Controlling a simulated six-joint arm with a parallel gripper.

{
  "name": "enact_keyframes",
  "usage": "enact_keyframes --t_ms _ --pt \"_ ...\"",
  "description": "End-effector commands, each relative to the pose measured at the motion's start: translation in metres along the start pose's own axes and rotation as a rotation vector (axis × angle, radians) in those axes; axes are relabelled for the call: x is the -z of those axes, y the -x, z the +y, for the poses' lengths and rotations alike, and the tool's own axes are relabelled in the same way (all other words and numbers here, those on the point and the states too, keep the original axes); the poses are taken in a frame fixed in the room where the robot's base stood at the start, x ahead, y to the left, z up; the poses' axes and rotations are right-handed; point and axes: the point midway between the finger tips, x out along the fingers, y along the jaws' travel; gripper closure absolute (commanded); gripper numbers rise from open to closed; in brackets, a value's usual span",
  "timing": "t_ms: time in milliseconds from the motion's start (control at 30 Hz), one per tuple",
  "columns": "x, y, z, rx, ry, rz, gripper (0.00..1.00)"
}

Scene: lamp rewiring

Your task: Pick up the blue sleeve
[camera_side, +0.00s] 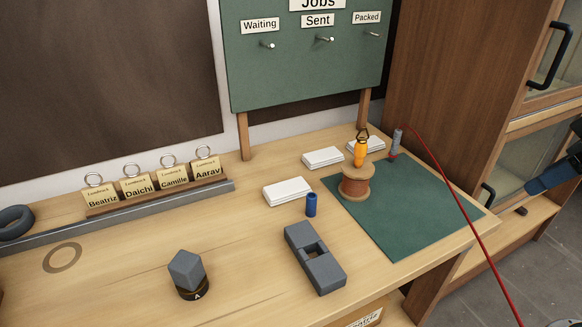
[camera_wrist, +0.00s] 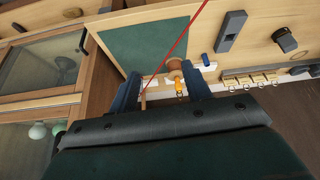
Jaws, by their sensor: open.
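The blue sleeve (camera_side: 311,204) stands upright on the wooden bench in the side view, between a white card stack and the grey block with a square opening. A small blue shape that looks like the sleeve (camera_wrist: 205,59) shows just beyond the right finger in the wrist view. My gripper (camera_wrist: 160,76) is open, with its two blue fingers apart and nothing held between them. In the side view, a blue part at the right edge looks like my gripper, beyond the bench and well away from the sleeve.
A green mat (camera_side: 430,205) carries a copper-coloured spool (camera_side: 356,188) with an orange piece above it. A red cord (camera_side: 462,205) runs from a grey post (camera_side: 395,143) past the mat. The grey slotted block (camera_side: 322,275) and dark faceted knob (camera_side: 187,272) stand nearer. A wooden cabinet is at right.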

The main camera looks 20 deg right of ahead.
Motion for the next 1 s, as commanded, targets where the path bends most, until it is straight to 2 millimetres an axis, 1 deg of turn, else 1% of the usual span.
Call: enact_keyframes --t_ms 33,267,467,600,767,1000 --pt "0.010 -0.003 -0.002 0.009 0.023 -0.008 0.51" --pt "0.056 -0.019 -0.013 0.055 0.155 -0.030 0.51" --pt "0.095 -0.041 -0.026 0.101 0.270 -0.046 0.51" --pt "0.121 -0.060 -0.035 0.135 0.348 -0.056 0.51" --pt "0.147 -0.086 -0.048 0.176 0.436 -0.065 0.51" --pt "0.181 -0.132 -0.068 0.242 0.564 -0.074 0.51"
